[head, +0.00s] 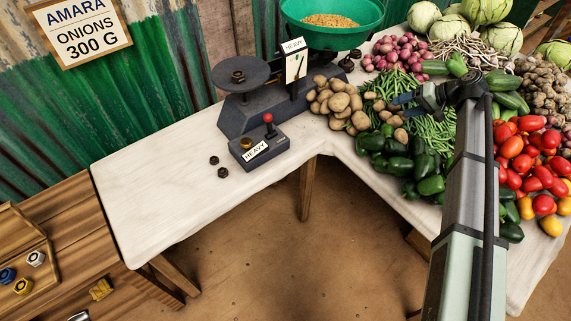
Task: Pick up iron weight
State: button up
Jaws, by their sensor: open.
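Two small dark iron weights lie on the white tabletop left of the balance: one (213,160) and, just in front of it, a slightly larger one (222,172). Another dark weight (238,76) sits on the balance's flat left pan (255,72). Small dark pieces that look like weights (355,53) stand behind the potatoes, near the green pan. My gripper (398,104) is open, above the green beans and beside the potatoes, well to the right of the loose weights. Nothing shows between its fingers.
The dark balance (250,115) has a green pan (335,35) of grain and a control box (262,148) with a red-knobbed lever and a "HEAVY" label. Vegetables crowd the right. The white table (150,190) is clear at left. A wooden tray (40,245) is lower left.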

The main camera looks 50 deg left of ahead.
jog(key=s+a+f+n+h, duration=0.1)
jog(key=s+a+f+h, duration=0.15)
jog(key=s+a, duration=0.85)
jog(key=n+t+h, duration=0.3)
jog(key=n+h, duration=0.1)
jog(key=h, duration=0.3)
send_near(222, 171)
jog(key=f, duration=0.3)
jog(key=shift+s+a+f, duration=0.1)
jog(key=shift+s, duration=0.3)
jog(key=shift+w+d+f, duration=0.1)
jog(key=shift+d+f, duration=0.05)
jog(key=shift+f, duration=0.7)
jog(key=shift+w+d+f, duration=0.1)
jog(key=shift+d+f, duration=0.05)
jog(key=shift+f, duration=0.75)
jog(key=shift+w+d+f, duration=0.1)
jog(key=shift+d+f, duration=0.05)
jog(key=shift+f, duration=0.7)
jog(key=shift+c, duration=0.5)
jog(key=c, duration=1.1)
